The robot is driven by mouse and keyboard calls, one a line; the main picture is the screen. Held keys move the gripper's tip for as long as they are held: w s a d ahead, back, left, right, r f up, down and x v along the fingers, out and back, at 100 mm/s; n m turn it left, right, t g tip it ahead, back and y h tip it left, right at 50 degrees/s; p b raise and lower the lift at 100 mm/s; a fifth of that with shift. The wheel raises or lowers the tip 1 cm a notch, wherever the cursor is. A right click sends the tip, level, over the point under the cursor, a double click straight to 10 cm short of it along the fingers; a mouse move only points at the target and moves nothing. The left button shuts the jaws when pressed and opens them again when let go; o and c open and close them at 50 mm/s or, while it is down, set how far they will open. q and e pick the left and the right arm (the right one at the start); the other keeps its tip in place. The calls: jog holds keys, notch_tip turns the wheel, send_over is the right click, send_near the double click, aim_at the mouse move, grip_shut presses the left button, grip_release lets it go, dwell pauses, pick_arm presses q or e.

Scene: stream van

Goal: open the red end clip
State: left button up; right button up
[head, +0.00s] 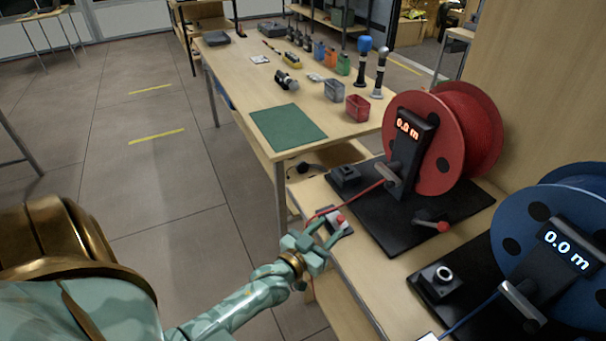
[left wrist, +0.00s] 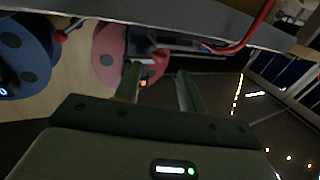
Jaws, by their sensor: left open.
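The red end clip (head: 340,219) sits on a small plate at the near left edge of the bench, where the red line from the red reel (head: 425,150) ends. My left gripper (head: 323,234) is open right beside the clip, at the bench edge. In the left wrist view my two fingers (left wrist: 158,70) are apart, with a red part (left wrist: 158,54), seemingly the clip, just beyond and between their tips. Whether a finger touches it I cannot tell. The red reel's display reads 0.0 m. My right gripper is out of view.
A blue reel (head: 550,245) stands at the right on the same bench. A red-knobbed crank (head: 441,227) sticks out over the black base (head: 400,228). A long table with a green mat (head: 288,133) and red bin (head: 357,108) stands behind. Floor at left is free.

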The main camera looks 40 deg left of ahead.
pick_arm(q)
jog(key=s+p, duration=0.1)
jog(key=s, duration=0.9)
jog(key=s+f+m+g, duration=0.1)
jog(key=s+f+g, duration=0.4)
jog(key=f, duration=0.6)
jog(key=s+f+m+g, duration=0.1)
jog(key=s+f+g, duration=0.2)
jog(key=s+f, duration=0.5)
jog(key=s+d+f+g, duration=0.1)
jog(key=s+f+g, duration=0.2)
jog(key=s+f, duration=0.2)
jog(key=s+d+f+m+g, duration=0.1)
jog(key=s+f, duration=0.4)
jog(key=s, duration=0.6)
jog(key=s+d+f+g, duration=0.3)
jog(key=s+f+g, duration=0.2)
jog(key=s, duration=0.3)
jog(key=shift+s+f+m+g, duration=0.15)
jog(key=shift+f+m+g, duration=0.2)
jog(key=shift+f, duration=0.25)
